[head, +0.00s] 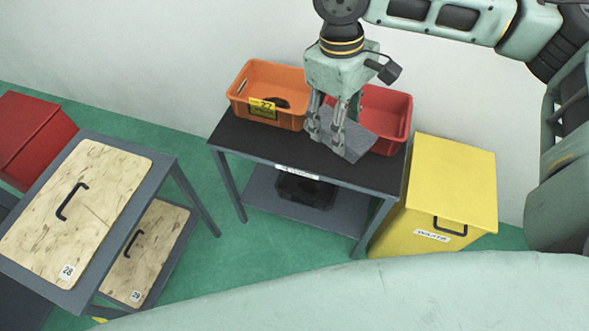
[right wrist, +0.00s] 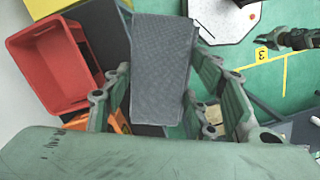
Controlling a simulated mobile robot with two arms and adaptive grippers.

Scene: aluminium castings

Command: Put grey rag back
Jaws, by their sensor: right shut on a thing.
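The grey rag (head: 348,140) is held by my right gripper (head: 338,135) above the black-topped table (head: 225,137). In the head view it overlaps the front left part of the red bin (head: 392,112). In the right wrist view the rag (right wrist: 160,65) is a flat textured strip between the fingers, and the red bin (right wrist: 50,65) is to its left, looking empty where its inside shows. What looks like my left gripper (right wrist: 290,40) shows small at the upper right of that view; its opening is unclear. It is not in the head view.
An orange bin (head: 290,76) labelled 27 with a dark thing inside stands left of the red bin. A yellow waste box (head: 450,180) stands right of the table. A black crate (head: 305,190) is on the lower shelf. Wooden boards (head: 95,200) lie on a stand at left.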

